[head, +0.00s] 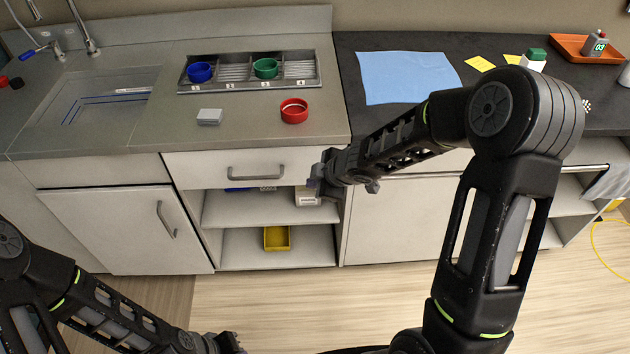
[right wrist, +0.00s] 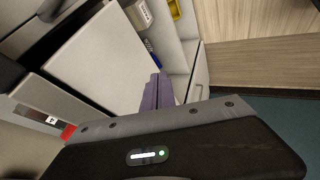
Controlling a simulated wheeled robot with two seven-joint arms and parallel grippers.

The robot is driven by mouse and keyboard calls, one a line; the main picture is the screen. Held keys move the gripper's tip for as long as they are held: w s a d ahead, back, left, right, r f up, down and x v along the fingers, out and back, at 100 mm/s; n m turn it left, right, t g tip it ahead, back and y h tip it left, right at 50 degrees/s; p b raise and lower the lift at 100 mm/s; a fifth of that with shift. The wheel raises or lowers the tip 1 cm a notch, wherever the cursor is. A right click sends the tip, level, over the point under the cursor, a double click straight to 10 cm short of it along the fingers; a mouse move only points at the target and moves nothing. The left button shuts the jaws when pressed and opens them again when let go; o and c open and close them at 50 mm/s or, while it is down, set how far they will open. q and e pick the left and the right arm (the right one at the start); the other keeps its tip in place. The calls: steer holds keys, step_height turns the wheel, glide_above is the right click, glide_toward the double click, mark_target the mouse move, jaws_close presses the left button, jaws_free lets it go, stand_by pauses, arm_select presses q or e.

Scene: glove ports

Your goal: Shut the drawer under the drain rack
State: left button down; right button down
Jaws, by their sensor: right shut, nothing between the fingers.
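The drain rack (head: 250,72) is set in the grey counter and holds a blue ring and a green ring. The drawer (head: 205,168) is below it, a pale front with a grey bar handle (head: 256,173). Its front lies close under the counter edge; I see no inside, and cannot tell whether a small gap is left. My right gripper (head: 318,182) is shut and empty at the right end of the drawer front; contact is unclear. Its fingers (right wrist: 157,92) show in the right wrist view beside a pale panel. My left gripper (head: 228,342) is low at the bottom edge, jaws unclear.
Open shelves below the drawer hold a yellow bin (head: 277,238) and a white box (head: 306,196). A cabinet door (head: 120,230) is at left. A red ring (head: 294,110) and a grey block (head: 210,117) lie on the counter. The floor in front is clear.

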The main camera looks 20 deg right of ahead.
steer(key=p+v, duration=0.4)
steer(key=v, duration=0.4)
steer(key=shift+w+p, duration=0.2)
steer(key=shift+p, duration=0.15)
